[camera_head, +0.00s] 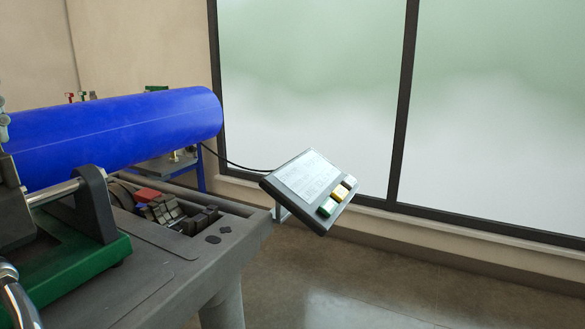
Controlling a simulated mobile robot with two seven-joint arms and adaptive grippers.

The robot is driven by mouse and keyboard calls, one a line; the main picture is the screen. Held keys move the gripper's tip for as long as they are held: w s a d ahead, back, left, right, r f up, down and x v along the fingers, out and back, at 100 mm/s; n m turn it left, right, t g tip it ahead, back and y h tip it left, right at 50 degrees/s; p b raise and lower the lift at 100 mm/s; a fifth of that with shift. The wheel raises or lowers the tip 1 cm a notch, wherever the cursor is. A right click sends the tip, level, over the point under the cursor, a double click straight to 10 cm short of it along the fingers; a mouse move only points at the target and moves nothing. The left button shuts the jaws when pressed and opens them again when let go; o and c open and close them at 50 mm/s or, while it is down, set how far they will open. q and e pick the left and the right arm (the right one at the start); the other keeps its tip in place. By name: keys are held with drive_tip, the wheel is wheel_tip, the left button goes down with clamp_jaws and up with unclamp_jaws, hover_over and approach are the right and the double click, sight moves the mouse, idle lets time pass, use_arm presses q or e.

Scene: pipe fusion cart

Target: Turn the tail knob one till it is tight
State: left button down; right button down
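A long blue pipe (120,130) lies level across the left of the head view, its end pointing right. Below it is a fusion machine with a dark clamp bracket (97,205), a metal rod (52,192) and a green base (85,270). A small grey-green part (4,125) shows at the left edge beside the pipe. It is cut off, and I cannot tell whether it is a knob. I cannot make out tail knob one for certain. Neither of my grippers can be made out in this view.
The grey cart top (155,280) has a recess with dark blocks and a red block (146,195). A tilted control panel (312,190) with green, yellow and white buttons stands off its right corner. A curved shiny metal part (18,300) is at lower left. The floor at right is clear.

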use_arm(q)
drive_tip(key=shift+r+m+p, duration=0.2)
drive_tip(key=shift+m+p, duration=0.1)
drive_tip(key=shift+m, duration=0.2)
drive_tip(key=shift+f+m, duration=0.2)
drive_tip(key=shift+m, duration=0.5)
drive_tip(key=shift+m, duration=1.4)
drive_tip(key=m, duration=0.3)
drive_tip(key=shift+s+a, duration=0.1)
